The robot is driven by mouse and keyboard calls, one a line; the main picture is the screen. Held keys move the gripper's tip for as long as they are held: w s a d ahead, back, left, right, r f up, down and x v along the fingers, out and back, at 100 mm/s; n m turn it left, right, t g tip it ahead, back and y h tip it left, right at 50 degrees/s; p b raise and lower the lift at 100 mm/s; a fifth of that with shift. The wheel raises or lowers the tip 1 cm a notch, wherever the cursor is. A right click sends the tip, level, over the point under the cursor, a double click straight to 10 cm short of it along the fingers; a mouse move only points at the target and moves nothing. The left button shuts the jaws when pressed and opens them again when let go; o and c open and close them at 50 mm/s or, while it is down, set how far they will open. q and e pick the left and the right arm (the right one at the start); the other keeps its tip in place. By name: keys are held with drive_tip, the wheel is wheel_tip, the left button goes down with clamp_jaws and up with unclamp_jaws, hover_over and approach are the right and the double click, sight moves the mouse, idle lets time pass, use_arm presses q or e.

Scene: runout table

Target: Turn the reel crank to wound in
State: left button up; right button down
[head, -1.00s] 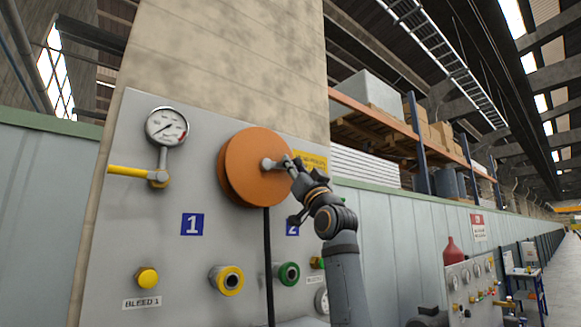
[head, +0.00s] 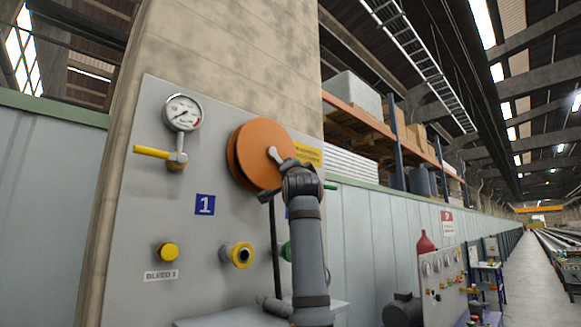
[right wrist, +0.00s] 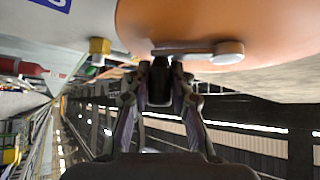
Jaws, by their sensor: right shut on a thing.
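The orange reel (head: 258,156) is mounted on the grey panel in the head view. Its grey crank (head: 275,156) shows on the reel's face, running toward the lower right, its outer end hidden by my gripper. My right gripper (head: 294,165) is at that outer end, shut on the crank handle. In the right wrist view the reel (right wrist: 225,20) fills the top, with the crank arm and its round hub (right wrist: 228,52) below it. My left gripper is not in view.
The panel (head: 215,262) also carries a pressure gauge (head: 182,112), a yellow lever (head: 152,152), a yellow knob (head: 167,252) and a yellow-ringed port (head: 238,254). A black hose (head: 274,235) hangs below the reel. A grey ledge (head: 215,317) juts out at the bottom.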

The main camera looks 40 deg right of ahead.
drive_tip(key=shift+a+f+m+g+p, duration=0.25)
drive_tip(key=shift+a+m+g+p, duration=0.15)
drive_tip(key=shift+m+g, duration=0.55)
drive_tip(key=a+m+g+p, duration=0.1)
drive_tip(key=m+p, duration=0.1)
drive_tip(key=a+f+m+g+y+p, duration=0.1)
drive_tip(key=m+g+p, duration=0.1)
drive_tip(key=a+f+m+g+y+p, duration=0.1)
drive_tip(key=a+m+p, duration=0.1)
drive_tip(key=shift+s+m+g, duration=0.15)
drive_tip(key=shift+m+g, duration=0.1)
drive_tip(key=shift+g, duration=0.1)
drive_tip(key=shift+p, duration=0.3)
drive_tip(key=shift+f+y, duration=0.1)
drive_tip(key=shift+y, duration=0.2)
drive_tip(key=c, duration=1.5)
unclamp_jaws()
drive_tip(key=shift+c, duration=0.2)
drive_tip(key=o, duration=0.4)
drive_tip(key=shift+s, duration=0.15)
drive_tip(key=shift+d, duration=0.1)
